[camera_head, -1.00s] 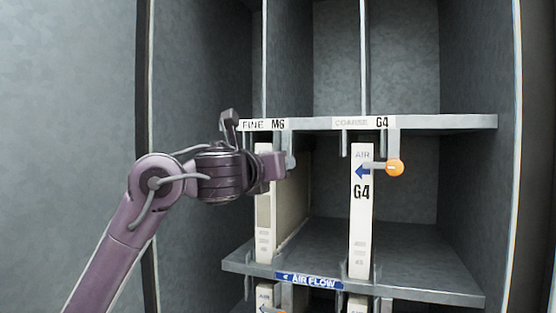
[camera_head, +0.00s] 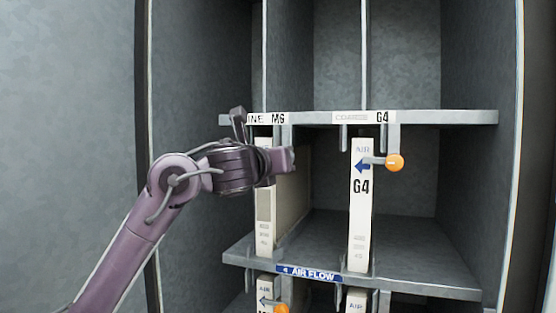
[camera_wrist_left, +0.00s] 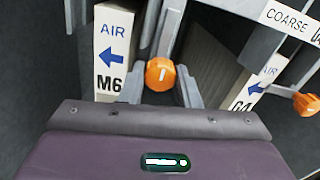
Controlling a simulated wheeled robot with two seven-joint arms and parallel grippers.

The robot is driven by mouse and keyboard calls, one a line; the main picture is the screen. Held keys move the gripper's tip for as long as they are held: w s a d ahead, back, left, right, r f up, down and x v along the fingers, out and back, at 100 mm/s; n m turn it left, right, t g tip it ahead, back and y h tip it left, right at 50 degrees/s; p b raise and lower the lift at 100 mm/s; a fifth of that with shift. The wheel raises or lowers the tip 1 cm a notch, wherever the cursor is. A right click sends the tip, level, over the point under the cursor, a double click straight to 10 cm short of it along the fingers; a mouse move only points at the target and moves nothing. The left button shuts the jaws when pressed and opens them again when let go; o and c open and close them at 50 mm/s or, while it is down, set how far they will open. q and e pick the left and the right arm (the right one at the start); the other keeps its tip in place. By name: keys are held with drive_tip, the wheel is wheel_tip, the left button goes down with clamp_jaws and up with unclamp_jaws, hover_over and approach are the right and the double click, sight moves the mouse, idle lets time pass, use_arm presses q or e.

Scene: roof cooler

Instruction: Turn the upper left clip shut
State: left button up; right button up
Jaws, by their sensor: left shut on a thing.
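The upper left clip's orange knob (camera_wrist_left: 160,73) shows in the left wrist view, with a pale mark on its face. My left gripper (camera_wrist_left: 160,90) is shut on this knob, one grey finger on each side. The knob is just right of the white M6 filter (camera_wrist_left: 112,55), below a grey upright bracket. In the head view my left gripper (camera_head: 287,160) is in front of the M6 filter's upper part (camera_head: 264,215) and hides the clip. I cannot tell whether the clip's arm lies across the filter. My right gripper is not in view.
The G4 filter (camera_head: 360,205) stands to the right, with an orange-knobbed clip (camera_head: 394,162) reaching over its front. The shelf edge (camera_head: 450,119) runs just above. Another orange knob (camera_head: 281,309) is below the AIR FLOW shelf (camera_head: 308,273). Open space lies right of G4.

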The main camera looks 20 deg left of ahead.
use_arm(q)
drive_tip(key=shift+n, duration=0.3)
drive_tip(key=shift+f+n+y+b, duration=0.15)
drive_tip(key=shift+n+y+b, duration=0.2)
drive_tip(key=shift+n, duration=8.45)
drive_tip(key=o, duration=1)
drive_tip(key=shift+c, duration=0.2)
drive_tip(key=shift+s, duration=0.1)
